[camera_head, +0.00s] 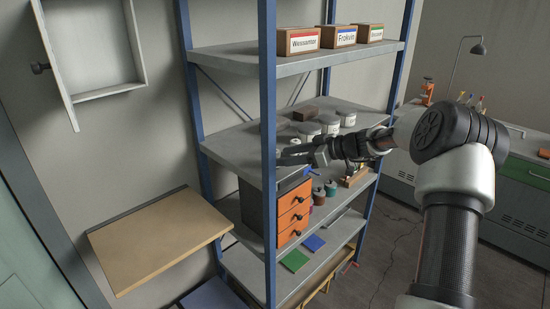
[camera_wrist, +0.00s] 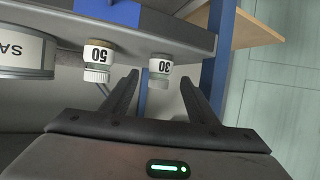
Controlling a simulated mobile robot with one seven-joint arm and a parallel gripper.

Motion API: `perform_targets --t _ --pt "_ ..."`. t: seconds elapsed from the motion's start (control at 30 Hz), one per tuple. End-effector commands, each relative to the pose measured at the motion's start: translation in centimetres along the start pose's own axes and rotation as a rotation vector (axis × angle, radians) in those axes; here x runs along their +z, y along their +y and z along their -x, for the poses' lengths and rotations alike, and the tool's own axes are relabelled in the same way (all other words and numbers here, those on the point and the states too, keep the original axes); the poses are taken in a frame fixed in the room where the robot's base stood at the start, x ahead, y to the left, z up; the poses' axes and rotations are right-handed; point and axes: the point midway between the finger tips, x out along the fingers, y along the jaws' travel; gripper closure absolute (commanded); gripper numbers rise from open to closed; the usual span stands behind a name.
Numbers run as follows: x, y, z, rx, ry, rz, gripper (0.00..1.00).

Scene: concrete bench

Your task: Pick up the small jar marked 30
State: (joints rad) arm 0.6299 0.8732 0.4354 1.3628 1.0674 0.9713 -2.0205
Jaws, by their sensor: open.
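The small jar marked 30 (camera_wrist: 160,63) is white with a pale label. The wrist view is upside down, so the jar seems to hang from its shelf board. My gripper (camera_wrist: 158,78) is open, with one dark finger on each side of the jar in the picture. The jar shows at the fingertips, and I cannot tell how far it lies between them. A second small jar, marked 50 (camera_wrist: 98,52), stands to its left. In the head view my gripper (camera_head: 292,153) is at the middle shelf's front, near the blue post. I cannot pick out the 30 jar there.
A larger labelled container (camera_wrist: 25,52) stands beyond the 50 jar. A blue shelf post (camera_wrist: 215,60) is close on the other side. In the head view, several white tins (camera_head: 329,124) stand on the middle shelf (camera_head: 235,145). An orange drawer unit (camera_head: 293,214) is below.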

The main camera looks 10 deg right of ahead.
Motion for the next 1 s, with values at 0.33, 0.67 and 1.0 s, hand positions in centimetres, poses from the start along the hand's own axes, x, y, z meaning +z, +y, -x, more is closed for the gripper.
perform_targets --t 0.33,0.67,1.0 --pt "0.0 0.1 -2.6 0.002 -0.001 -0.001 0.46" --pt "0.0 0.1 -2.6 0.001 0.000 -0.001 0.84" --pt "-0.5 0.1 -2.4 0.002 0.001 0.002 0.92"
